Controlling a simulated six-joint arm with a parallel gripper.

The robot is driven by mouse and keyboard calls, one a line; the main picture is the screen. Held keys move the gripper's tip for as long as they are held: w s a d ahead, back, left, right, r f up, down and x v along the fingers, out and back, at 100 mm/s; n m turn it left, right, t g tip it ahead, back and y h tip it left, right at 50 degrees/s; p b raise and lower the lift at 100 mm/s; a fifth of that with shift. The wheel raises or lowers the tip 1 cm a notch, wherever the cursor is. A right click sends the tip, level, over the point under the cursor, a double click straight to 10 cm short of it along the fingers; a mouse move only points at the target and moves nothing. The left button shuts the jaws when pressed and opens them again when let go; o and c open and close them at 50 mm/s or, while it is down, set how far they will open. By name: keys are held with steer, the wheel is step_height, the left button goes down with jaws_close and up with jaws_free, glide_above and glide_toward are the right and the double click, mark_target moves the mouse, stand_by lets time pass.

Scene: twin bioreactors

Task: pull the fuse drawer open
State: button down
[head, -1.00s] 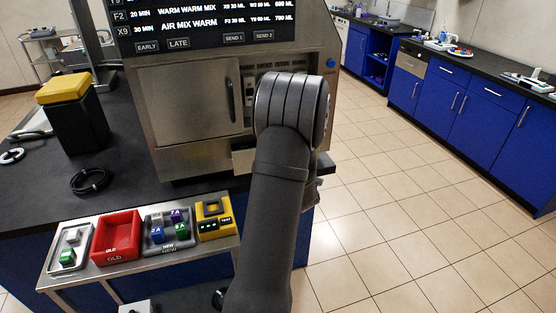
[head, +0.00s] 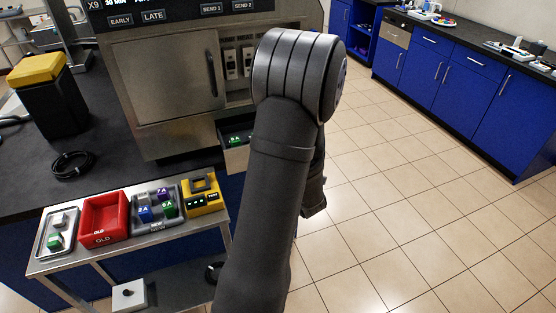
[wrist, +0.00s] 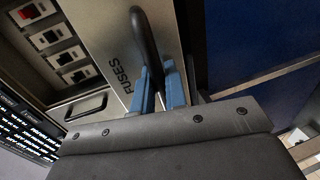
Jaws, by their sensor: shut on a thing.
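The fuse drawer (head: 236,158) stands out from the lower front of the steel machine in the head view, with green fuses (head: 235,140) showing inside. My arm covers its right part. In the wrist view, the drawer front (wrist: 112,42) carries the word FUSES and a black bar handle (wrist: 143,38). My gripper (wrist: 163,82) has its blue fingers closed around the end of this handle. In the head view my gripper is hidden behind my arm.
The machine's closed door (head: 168,80) is left of the switches (head: 231,64). A steel side table (head: 120,252) in front holds a red bin (head: 104,219), a grey fuse tray (head: 157,224) and a yellow block (head: 203,207). Tiled floor is clear at right.

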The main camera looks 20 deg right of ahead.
steer(key=c, duration=1.8)
jaws_free()
steer(key=v, duration=1.7)
steer(key=shift+s, duration=0.2)
steer(key=shift+w, duration=0.15)
steer(key=x, duration=1.7)
steer(key=v, duration=1.6)
steer(key=shift+s+r, duration=0.15)
steer(key=shift+s, duration=0.2)
